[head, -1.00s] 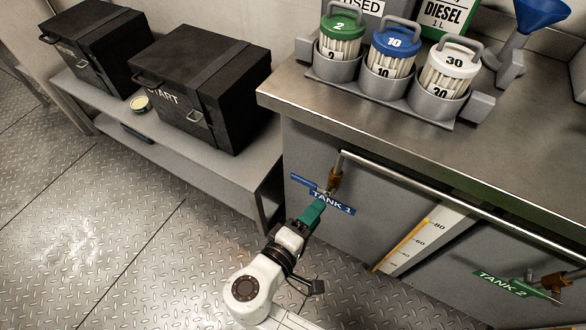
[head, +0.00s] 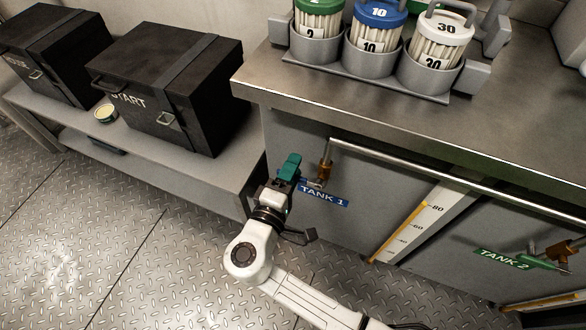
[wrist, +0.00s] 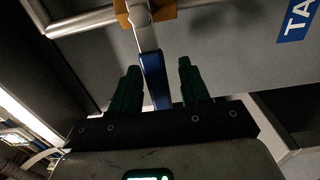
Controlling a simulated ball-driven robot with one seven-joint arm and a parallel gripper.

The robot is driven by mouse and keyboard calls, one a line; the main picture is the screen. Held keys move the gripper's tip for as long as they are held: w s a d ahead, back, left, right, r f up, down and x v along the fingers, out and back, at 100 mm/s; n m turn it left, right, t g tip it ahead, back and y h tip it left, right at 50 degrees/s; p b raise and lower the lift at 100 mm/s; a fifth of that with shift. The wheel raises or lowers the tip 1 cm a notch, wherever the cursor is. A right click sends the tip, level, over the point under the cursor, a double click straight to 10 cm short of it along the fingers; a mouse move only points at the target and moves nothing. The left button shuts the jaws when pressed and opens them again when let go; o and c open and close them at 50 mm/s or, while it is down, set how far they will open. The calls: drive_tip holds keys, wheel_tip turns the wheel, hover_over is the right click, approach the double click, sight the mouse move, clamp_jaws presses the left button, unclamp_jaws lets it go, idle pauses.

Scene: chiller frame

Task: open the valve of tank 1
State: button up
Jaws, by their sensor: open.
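The tank 1 valve is a brass fitting (head: 324,174) on the pipe end, above the blue TANK 1 label (head: 323,196). In the wrist view the brass body (wrist: 150,12) is at the top. Its blue lever handle (wrist: 155,78) points from there down toward my gripper. My gripper (head: 289,168) is just left of the valve in the head view and hides most of the handle there. The wrist view shows its green fingers (wrist: 160,85) open, one on each side of the handle, with gaps visible.
The steel counter edge (head: 400,125) and the long pipe (head: 430,185) are above and right of my gripper. A low bench (head: 200,180) with black boxes is at left. The tank 2 valve (head: 555,255) is far right.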

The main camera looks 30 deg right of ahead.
drive_tip(key=shift+w+d, duration=0.2)
drive_tip(key=shift+d, duration=0.15)
drive_tip(key=shift+c, duration=0.3)
clamp_jaws()
